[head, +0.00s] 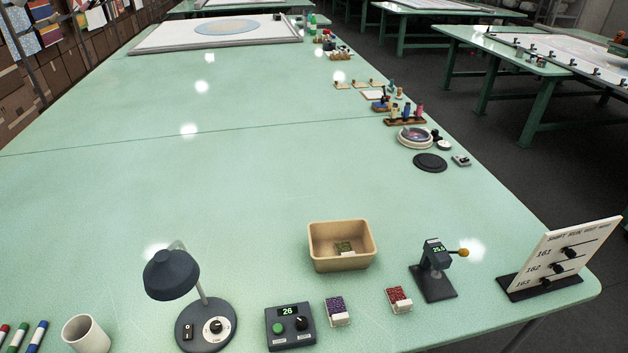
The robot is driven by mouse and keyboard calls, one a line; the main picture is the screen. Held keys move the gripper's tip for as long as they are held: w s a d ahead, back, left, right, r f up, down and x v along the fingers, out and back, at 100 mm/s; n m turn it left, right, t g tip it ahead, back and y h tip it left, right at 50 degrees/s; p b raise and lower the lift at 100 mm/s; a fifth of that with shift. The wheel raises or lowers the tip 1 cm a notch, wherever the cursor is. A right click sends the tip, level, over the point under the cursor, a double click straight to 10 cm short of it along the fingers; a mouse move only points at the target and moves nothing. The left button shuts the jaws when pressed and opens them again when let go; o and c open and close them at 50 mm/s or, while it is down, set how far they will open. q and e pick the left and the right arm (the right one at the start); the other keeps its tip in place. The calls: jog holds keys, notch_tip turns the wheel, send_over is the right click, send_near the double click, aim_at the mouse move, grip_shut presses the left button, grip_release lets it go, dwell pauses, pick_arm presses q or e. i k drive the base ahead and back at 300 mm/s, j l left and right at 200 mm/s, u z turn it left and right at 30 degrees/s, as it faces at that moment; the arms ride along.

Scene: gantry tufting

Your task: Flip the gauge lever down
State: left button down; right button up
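The gauge (434,271) is a dark grey stand with a small lit green display on its head, at the right front of the green table. Its lever (463,252) ends in an orange-yellow ball and sticks out to the right from the head, roughly level in the picture. Nothing touches the lever. Neither of my grippers shows in the head view.
A tan bin (341,262) and a box of red pieces (399,297) stand left of the gauge. A sign board with black knobs (563,256) stands to its right. A grey control box (290,326) and a desk lamp (172,275) are further left.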

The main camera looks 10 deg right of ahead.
aim_at(462, 253)
jog(key=z, duration=1.35)
jog(key=k+l+u, duration=0.2)
jog(key=i, duration=0.5)
